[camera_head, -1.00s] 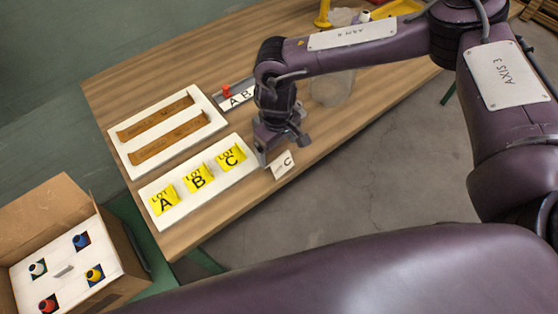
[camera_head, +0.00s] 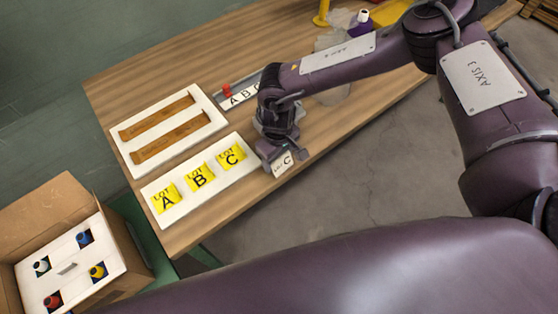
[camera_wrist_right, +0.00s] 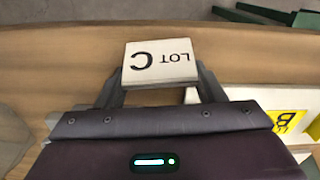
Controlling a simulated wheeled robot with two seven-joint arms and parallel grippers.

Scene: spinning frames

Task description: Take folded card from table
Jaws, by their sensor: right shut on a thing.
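The folded card (camera_head: 283,163) is small and white, marked with a black "C". It stands on the wooden table (camera_head: 235,208) near its front edge, just right of the white board with yellow cards. In the right wrist view the card (camera_wrist_right: 159,63) reads "LOT C" and sits between the fingertips. My right gripper (camera_head: 277,158) is shut on it, with one finger at each side in the right wrist view (camera_wrist_right: 160,88). Whether the card still touches the table is hard to tell. My left gripper is not in view.
A white board (camera_head: 180,211) holds yellow cards A, B and C. Behind it is a white tray (camera_head: 133,164) with two brown strips. A strip marked A B C (camera_head: 240,96) lies beside my right arm. A cardboard box (camera_head: 35,225) with coloured bottles stands at the lower left.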

